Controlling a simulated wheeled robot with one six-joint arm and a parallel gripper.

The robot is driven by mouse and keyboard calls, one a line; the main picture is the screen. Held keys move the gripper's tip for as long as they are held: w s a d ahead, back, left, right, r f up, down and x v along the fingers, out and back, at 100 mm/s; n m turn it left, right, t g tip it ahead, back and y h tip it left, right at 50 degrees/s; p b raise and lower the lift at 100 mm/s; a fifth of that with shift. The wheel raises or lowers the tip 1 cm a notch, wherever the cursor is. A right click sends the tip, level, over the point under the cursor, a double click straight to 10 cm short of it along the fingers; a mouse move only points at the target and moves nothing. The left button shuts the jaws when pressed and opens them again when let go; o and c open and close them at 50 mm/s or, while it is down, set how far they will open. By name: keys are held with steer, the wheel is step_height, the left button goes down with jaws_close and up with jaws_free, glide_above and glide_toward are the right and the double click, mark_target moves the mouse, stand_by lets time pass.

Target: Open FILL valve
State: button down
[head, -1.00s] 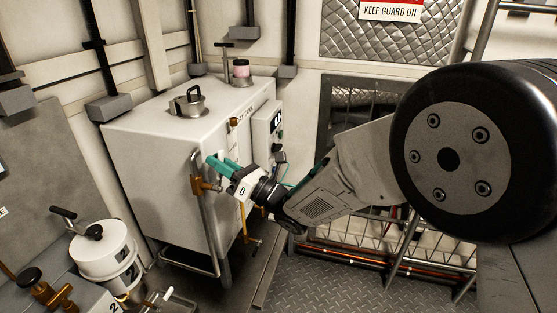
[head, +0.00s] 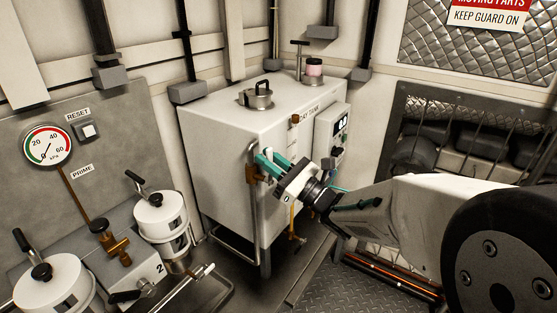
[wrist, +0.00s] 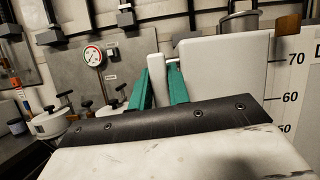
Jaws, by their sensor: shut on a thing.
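The white day tank (head: 225,165) stands in the middle of the head view. A brass valve (head: 253,174) sits on the upright pipe at its front corner; no FILL label is readable. My gripper (head: 265,158), with green fingers, is at this valve and shut on what looks like its pale handle. In the wrist view the fingers of my gripper (wrist: 160,78) stand on either side of a pale upright piece. The fingers hide part of the valve, so its exact handle position cannot be told.
A panel with a pressure gauge (head: 48,145) and a RESET button (head: 89,131) is at left. White lidded canisters (head: 161,216) and a brass valve (head: 112,241) stand below it. A guarded opening (head: 465,140) is at right. Pipe rails surround the tank's front.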

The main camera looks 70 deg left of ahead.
steer(key=shift+s+f, duration=0.1)
steer(key=shift+s, duration=0.3)
steer(key=c, duration=1.3)
jaws_free()
steer(key=shift+s+d, duration=0.1)
steer(key=shift+s, duration=0.05)
steer(key=shift+c, duration=0.2)
steer(key=shift+w+d, duration=0.1)
steer(key=shift+w, duration=0.35)
steer(key=v, duration=0.7)
steer(key=shift+d+f, duration=0.15)
